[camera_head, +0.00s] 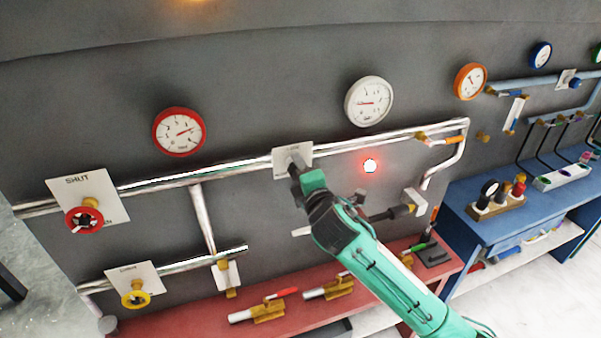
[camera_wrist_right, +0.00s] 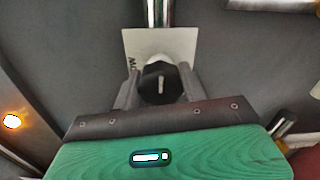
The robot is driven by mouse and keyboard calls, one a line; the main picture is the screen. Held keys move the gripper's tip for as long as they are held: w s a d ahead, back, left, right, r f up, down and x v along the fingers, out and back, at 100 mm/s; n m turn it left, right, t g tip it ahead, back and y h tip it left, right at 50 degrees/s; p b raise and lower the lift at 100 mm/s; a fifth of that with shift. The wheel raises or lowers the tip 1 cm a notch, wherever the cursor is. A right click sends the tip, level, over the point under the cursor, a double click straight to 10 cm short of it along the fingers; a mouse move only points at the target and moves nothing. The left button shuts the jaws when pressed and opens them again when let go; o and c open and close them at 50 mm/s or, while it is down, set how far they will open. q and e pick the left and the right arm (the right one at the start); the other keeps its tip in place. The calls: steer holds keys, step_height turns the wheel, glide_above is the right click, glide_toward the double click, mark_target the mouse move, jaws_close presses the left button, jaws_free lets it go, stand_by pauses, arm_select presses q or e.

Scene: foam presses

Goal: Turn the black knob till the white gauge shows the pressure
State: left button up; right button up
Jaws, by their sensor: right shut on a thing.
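The black knob (camera_wrist_right: 160,82) sits in front of a white plate (camera_wrist_right: 178,45) in the right wrist view. My right gripper (camera_wrist_right: 158,88) has a finger on each side of the knob and is shut on it. In the head view my right gripper (camera_head: 297,165) reaches the plate on the pipe and hides most of the knob. The white gauge (camera_head: 369,101) hangs on the wall above and to the right of the knob. My left gripper is not in view.
A red gauge (camera_head: 179,131) and an orange gauge (camera_head: 470,81) flank the white one. A red valve wheel (camera_head: 84,218) and a yellow one (camera_head: 136,298) are at left. A red bench (camera_head: 200,318) with tools stands below; a blue bench (camera_head: 468,222) is at right.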

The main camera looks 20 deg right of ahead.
steer(key=m, duration=0.5)
steer(key=shift+f+m+b, duration=0.2)
steer(key=shift+m+b, duration=0.1)
steer(key=m, duration=0.5)
steer(key=shift+m, duration=0.3)
steer(key=shift+f, duration=0.1)
steer(key=o, duration=1)
